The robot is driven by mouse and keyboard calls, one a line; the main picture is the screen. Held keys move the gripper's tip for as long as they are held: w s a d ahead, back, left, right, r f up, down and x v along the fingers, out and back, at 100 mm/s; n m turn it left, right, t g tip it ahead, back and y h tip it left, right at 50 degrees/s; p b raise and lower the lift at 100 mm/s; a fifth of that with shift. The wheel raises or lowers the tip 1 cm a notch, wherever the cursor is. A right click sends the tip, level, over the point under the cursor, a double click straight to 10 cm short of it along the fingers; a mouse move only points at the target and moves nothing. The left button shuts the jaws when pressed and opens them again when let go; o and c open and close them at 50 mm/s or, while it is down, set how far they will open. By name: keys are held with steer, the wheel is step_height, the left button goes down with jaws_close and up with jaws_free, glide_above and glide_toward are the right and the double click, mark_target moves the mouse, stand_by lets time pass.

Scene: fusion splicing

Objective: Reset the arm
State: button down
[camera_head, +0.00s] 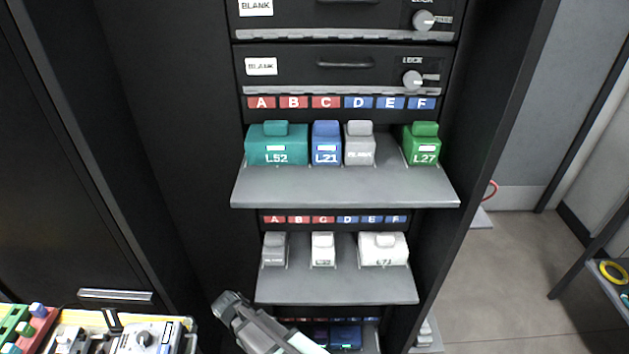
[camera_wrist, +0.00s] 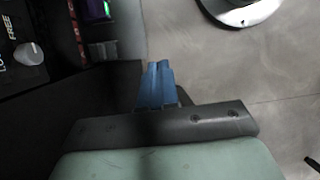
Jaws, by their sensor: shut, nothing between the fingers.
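My gripper (camera_wrist: 158,82) is in the wrist view, its blue fingers together with nothing between them, above the grey floor beside the dark cabinet. In the head view my arm shows at the bottom centre, in front of the lower part of the cabinet (camera_head: 190,150); the fingertips cannot be made out there. The gripper touches nothing that I can see.
An upper shelf (camera_head: 345,188) holds teal, blue, grey and green modules. A lower shelf (camera_head: 335,287) holds grey and white ones. A cluttered work surface is at the bottom left. A round white base (camera_wrist: 240,10) stands on the floor, which is otherwise largely open.

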steer(key=s+d+f+m+g+y, duration=0.1)
steer(key=s+d+f+m+g, duration=0.1)
steer(key=s+d+m, duration=0.4)
steer(key=s+d+f+m+g+y, duration=0.1)
steer(key=s+d+f+m, duration=0.4)
steer(key=d, duration=1.1)
steer(key=s+d+f+m+g+y, duration=0.2)
steer(key=s+d+f+m, duration=0.2)
steer(key=s+d+m, duration=0.3)
steer(key=d+m, duration=0.1)
steer(key=d, duration=0.2)
steer(key=shift+s+d+f+g, duration=0.2)
steer(key=shift+s+d+g, duration=0.2)
